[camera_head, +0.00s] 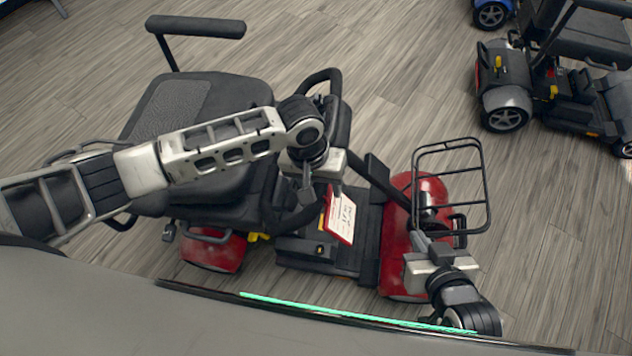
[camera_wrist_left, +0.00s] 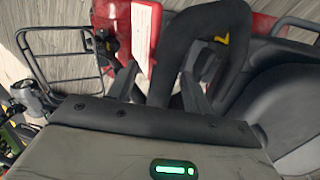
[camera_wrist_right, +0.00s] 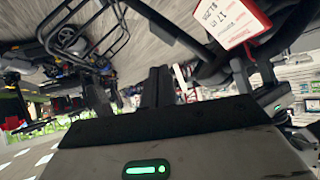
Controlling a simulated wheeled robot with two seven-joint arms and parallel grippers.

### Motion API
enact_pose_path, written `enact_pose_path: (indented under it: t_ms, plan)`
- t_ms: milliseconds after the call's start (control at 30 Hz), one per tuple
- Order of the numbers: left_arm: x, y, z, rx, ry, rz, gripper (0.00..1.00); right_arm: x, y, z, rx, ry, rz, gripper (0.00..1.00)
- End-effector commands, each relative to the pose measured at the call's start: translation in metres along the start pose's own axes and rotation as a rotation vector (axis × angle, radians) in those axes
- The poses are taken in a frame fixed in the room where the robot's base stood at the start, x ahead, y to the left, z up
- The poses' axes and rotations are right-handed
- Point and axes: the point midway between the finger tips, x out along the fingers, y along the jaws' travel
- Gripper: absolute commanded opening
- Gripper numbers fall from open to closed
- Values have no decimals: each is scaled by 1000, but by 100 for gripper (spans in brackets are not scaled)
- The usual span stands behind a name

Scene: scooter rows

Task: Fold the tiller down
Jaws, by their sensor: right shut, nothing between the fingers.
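The red scooter (camera_head: 408,190) stands side-on, its seat (camera_head: 190,110) at left. Its dark tiller (camera_head: 378,172) leans back toward the seat, with looped handlebars (camera_head: 322,78) at its top. A red and white tag (camera_head: 341,216) hangs near the tiller; it also shows in the left wrist view (camera_wrist_left: 143,35). My left gripper (camera_head: 320,192) is open over the handlebar area. A dark handle loop (camera_wrist_left: 180,55) shows just past its fingers; I cannot tell if it lies between them. My right gripper (camera_head: 418,238) is shut and empty, beside the scooter's red front. My left arm hides part of the handlebars.
A black wire basket (camera_head: 447,185) sits at the scooter's front, close to my right gripper. The seat's armrest (camera_head: 196,26) rises at the back left. Another scooter (camera_head: 560,75) is parked at the upper right. Wood floor between the two is clear.

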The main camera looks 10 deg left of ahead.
Motion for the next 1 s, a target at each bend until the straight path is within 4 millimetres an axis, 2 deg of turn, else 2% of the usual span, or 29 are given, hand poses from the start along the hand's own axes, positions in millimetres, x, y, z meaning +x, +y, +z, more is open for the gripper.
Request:
enact_pose_path:
  t_ms: [333, 467, 567, 1000]
  plan:
    - [0, -1, 1, -2, -3, -2, 49, -1, 1, -1, -5, 2, 0, 0]
    - [-10, -1, 1, -2, -2, -1, 49, -2, 2, -2, -6, 2, 0, 0]
    - [-26, -1, 0, -1, -1, -1, 49, -3, 2, -4, -6, 2, 1, 0]
    - [-128, -2, 0, -2, -1, -5, 49, -6, 2, -3, -8, -5, 3, 0]
